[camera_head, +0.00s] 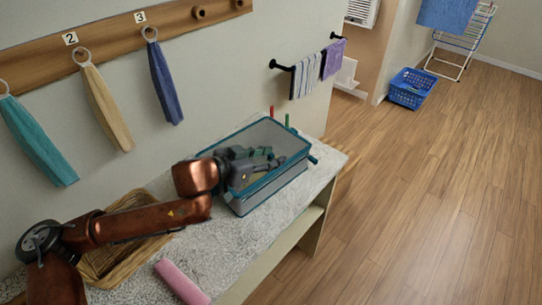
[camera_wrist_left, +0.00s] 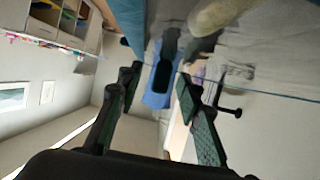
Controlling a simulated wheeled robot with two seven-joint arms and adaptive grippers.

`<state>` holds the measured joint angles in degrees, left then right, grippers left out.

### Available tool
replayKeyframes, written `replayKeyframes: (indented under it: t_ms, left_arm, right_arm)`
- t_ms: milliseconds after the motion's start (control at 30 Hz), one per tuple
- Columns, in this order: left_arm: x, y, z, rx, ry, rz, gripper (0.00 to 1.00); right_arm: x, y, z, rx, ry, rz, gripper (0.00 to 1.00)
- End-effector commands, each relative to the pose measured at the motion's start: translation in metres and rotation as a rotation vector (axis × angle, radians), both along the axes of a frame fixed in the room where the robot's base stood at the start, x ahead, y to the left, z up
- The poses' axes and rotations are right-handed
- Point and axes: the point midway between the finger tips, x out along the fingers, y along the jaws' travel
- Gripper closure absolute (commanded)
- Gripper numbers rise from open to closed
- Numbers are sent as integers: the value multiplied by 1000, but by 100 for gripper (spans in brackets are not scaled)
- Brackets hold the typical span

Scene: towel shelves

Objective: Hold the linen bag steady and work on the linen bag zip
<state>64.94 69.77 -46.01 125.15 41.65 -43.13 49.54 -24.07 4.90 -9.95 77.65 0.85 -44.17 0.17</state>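The linen bag (camera_head: 268,192) is a box-shaped, see-through bag with teal edging, standing on the shelf top. Something yellowish shows inside it. A small teal tab (camera_head: 313,159) sticks out at its right end; I cannot tell whether it is the zip pull. My left gripper (camera_head: 272,164) is over the bag's top, its fingers pointing right. In the left wrist view the two dark fingers (camera_wrist_left: 158,88) stand apart, and a dark rounded piece (camera_wrist_left: 163,80) shows between them against blue; I cannot tell what it is or whether they touch it. My right gripper is not in view.
A wicker basket (camera_head: 105,262) and a pink rolled towel (camera_head: 181,281) lie on the speckled shelf top (camera_head: 215,250). Thin red (camera_head: 271,112) and green (camera_head: 287,120) uprights stand behind the bag. Towels hang from numbered wall pegs. Open floor lies to the right.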

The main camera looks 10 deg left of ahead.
Motion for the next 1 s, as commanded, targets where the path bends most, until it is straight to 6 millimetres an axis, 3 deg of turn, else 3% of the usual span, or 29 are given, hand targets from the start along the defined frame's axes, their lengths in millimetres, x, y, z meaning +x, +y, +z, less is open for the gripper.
replayKeyframes:
  t_ms: [267,733,1000]
  left_arm:
    - [1,-1,0,0,0,0,67]
    - [1,0,0,0,0,0,99]
    - [1,0,0,0,0,0,100]
  right_arm:
    - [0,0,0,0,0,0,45]
    - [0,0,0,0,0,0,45]
    - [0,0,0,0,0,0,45]
